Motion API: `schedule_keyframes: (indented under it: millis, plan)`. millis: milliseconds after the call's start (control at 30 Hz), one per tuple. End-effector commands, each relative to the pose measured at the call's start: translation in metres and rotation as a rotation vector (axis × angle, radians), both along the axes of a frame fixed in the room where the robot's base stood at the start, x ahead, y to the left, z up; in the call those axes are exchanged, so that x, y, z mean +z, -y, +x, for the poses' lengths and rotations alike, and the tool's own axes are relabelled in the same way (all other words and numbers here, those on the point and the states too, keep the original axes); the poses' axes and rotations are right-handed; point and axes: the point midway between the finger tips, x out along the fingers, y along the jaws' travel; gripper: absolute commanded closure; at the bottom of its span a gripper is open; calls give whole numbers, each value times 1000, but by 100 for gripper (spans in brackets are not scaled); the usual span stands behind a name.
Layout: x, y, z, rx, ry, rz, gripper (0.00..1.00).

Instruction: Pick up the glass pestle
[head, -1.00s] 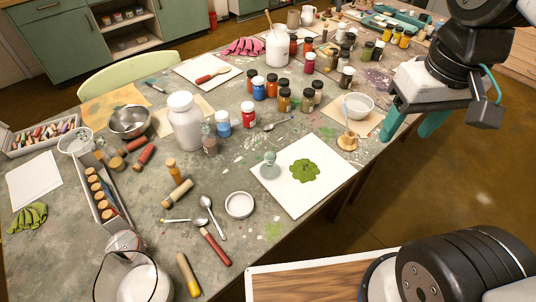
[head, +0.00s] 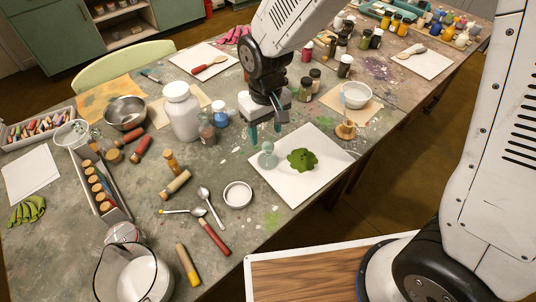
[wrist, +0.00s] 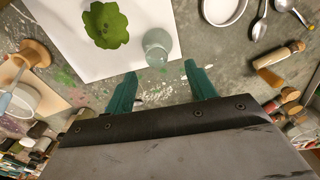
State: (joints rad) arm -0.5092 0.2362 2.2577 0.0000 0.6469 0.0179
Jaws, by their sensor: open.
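The glass pestle (head: 267,157), a pale, see-through piece with a rounded knob, stands on a white board (head: 310,190) beside a green pigment patch (head: 302,160). It also shows in the wrist view (wrist: 158,46), at the board's corner. My gripper (head: 265,130) has two teal fingers, apart and empty. In the head view it hangs just above and behind the pestle. In the wrist view the pestle lies just beyond the gap between my fingertips (wrist: 160,72), with no contact visible.
A white jar (head: 182,112) and small bottles stand to the left of my gripper. A white bowl (head: 356,95) and a wooden-based piece (head: 346,130) are to the right. A white dish (head: 237,194) and spoons lie in front.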

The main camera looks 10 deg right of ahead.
Motion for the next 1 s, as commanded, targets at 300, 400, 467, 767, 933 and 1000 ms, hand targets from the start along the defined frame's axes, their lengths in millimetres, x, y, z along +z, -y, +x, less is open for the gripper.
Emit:
schedule_keyframes:
  millis: [300,400,467,767,933,1000]
  plan:
    - [-43,6,-1,-3,-5,-3,44]
    - [-56,6,0,-2,-4,-2,44]
    - [-61,5,0,-2,-3,-1,44]
    - [-63,5,0,-2,-1,0,50]
    - [-63,5,0,-2,-1,0,97]
    - [-63,5,0,-2,0,0,100]
